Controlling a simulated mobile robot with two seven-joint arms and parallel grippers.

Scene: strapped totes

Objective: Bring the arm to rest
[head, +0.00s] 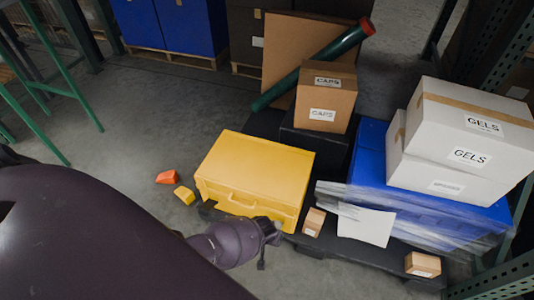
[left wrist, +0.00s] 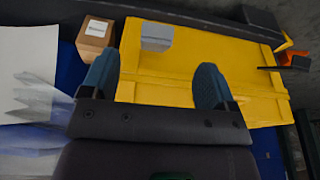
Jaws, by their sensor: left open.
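My left arm comes in from the lower left of the head view. Its gripper (head: 266,238) is at the front right of the yellow tote (head: 256,170), close to its front face. In the left wrist view the gripper (left wrist: 156,76) is open, with its two blue-grey fingers apart over the yellow tote (left wrist: 150,88). No object shows held between them; a grey square patch (left wrist: 157,37) lies beyond the fingertips. I cannot tell whether the fingers touch the tote. My right gripper is in neither view.
A small carton (head: 314,222) stands right of the gripper. A white sheet (head: 366,226) and blue wrapped tote (head: 368,160) with white GELS boxes (head: 470,118) are further right. Orange (head: 167,177) and yellow (head: 184,195) pieces lie on the floor.

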